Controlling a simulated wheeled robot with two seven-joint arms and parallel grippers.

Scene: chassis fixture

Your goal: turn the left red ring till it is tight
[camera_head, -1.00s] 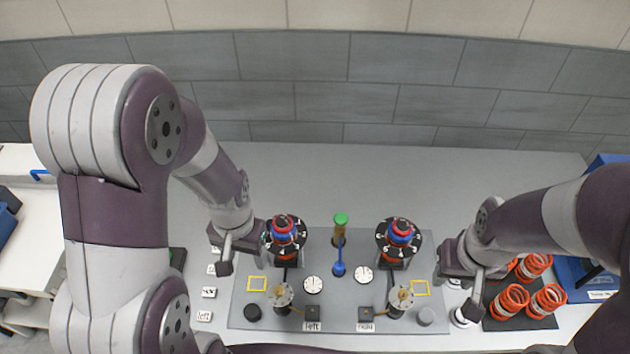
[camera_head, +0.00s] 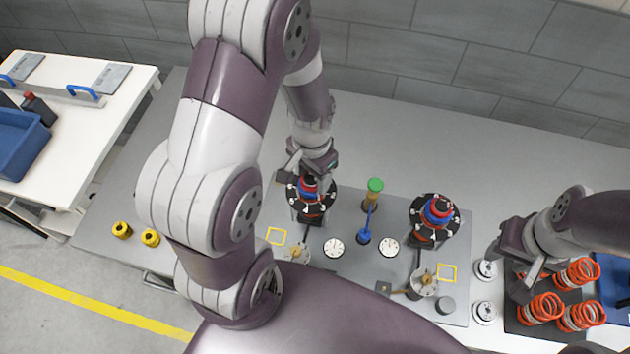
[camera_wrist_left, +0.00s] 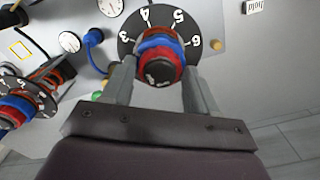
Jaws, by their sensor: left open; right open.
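The left red ring (camera_head: 309,182) sits with a blue ring (camera_head: 308,191) on a black numbered dial at the plate's back left. In the left wrist view the red ring (camera_wrist_left: 160,71) shows near the top middle, with the blue ring (camera_wrist_left: 160,42) beyond it. My left gripper (camera_head: 309,171) is open at this dial. Its fingers (camera_wrist_left: 160,66) stand on both sides of the red ring; I cannot tell whether they touch it. A similar right red ring (camera_head: 438,206) stands on the other dial. My right gripper (camera_head: 512,265) is open and empty, right of the plate.
A green-topped post (camera_head: 375,185) and a blue-knobbed lever (camera_head: 364,237) stand between the dials. White gauges (camera_head: 334,248) lie in front. Orange springs (camera_head: 577,272) lie on a dark mat near my right gripper.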

